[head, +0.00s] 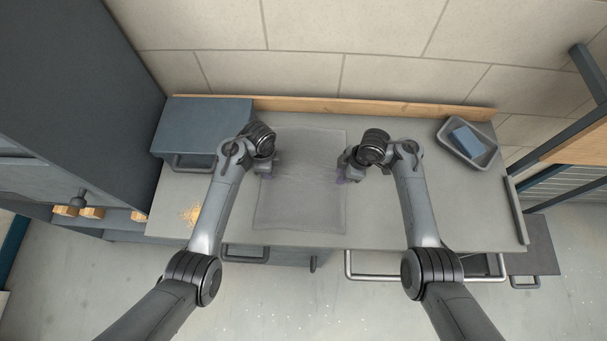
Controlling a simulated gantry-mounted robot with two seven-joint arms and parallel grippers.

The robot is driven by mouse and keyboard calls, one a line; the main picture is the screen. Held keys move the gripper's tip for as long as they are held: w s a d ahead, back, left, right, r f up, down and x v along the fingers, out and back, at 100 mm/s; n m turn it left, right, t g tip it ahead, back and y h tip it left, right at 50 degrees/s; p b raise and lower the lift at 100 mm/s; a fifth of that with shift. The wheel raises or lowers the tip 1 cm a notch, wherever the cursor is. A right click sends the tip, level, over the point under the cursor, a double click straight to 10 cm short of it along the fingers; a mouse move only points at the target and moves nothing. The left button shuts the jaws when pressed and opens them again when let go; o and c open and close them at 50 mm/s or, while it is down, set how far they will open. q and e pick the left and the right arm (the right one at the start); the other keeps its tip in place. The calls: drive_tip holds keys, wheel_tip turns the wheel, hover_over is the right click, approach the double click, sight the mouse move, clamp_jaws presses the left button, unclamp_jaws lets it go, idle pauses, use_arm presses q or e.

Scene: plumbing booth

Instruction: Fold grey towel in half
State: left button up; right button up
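A grey towel (299,205) lies spread out and flat on the grey worktop, its colour close to the surface. My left gripper (265,172) is at the towel's left edge, about midway along its length. My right gripper (342,177) is at the towel's right edge at about the same height. Both point inward toward the towel. Their fingertips are small and partly hidden by the wrists, so I cannot tell whether they are open or touch the cloth.
A blue-grey box (205,126) stands at the back left of the worktop (470,215). A grey tray (487,158) with a blue block (467,141) sits at the back right. Yellowish crumbs (191,214) lie at the front left. A wooden strip (380,108) runs along the back.

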use_arm(q)
clamp_jaws()
use_arm(e)
drive_tip(key=shift+f, duration=0.1)
clamp_jaws()
use_arm(q)
drive_tip(key=shift+r, duration=0.1)
use_arm(e)
drive_tip(key=shift+r, duration=0.2)
